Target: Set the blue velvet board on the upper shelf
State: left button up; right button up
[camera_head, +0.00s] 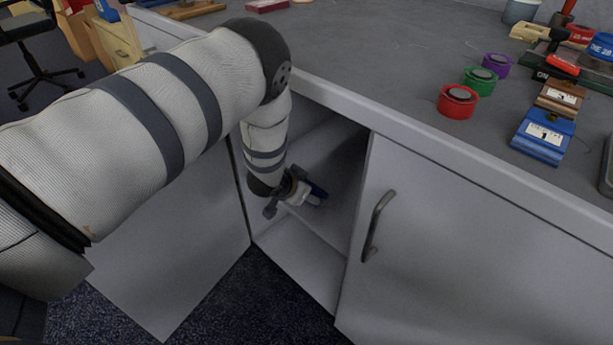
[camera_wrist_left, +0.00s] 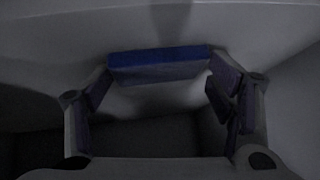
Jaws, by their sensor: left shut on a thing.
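The blue velvet board (camera_wrist_left: 160,67) is held between the fingers of my left gripper (camera_wrist_left: 160,78) in the left wrist view, in front of a pale surface. In the head view, my left gripper (camera_head: 304,194) reaches into the open cabinet, and a small part of the blue board (camera_head: 318,190) shows at its tips. The board appears to be above the upper shelf (camera_head: 322,234); I cannot tell whether it touches it. My arm hides part of the cabinet opening. My right gripper is not in view.
An open cabinet door (camera_head: 170,270) stands left of the opening. A closed door with a metal handle (camera_head: 376,226) is to the right. The grey worktop (camera_head: 370,60) above carries red, green and purple round items, a blue box (camera_head: 543,136) and tools.

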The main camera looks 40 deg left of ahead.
pick_arm(q)
jog(key=shift+r, duration=0.15)
jog(key=o, duration=1.2)
jog(key=shift+c, duration=0.2)
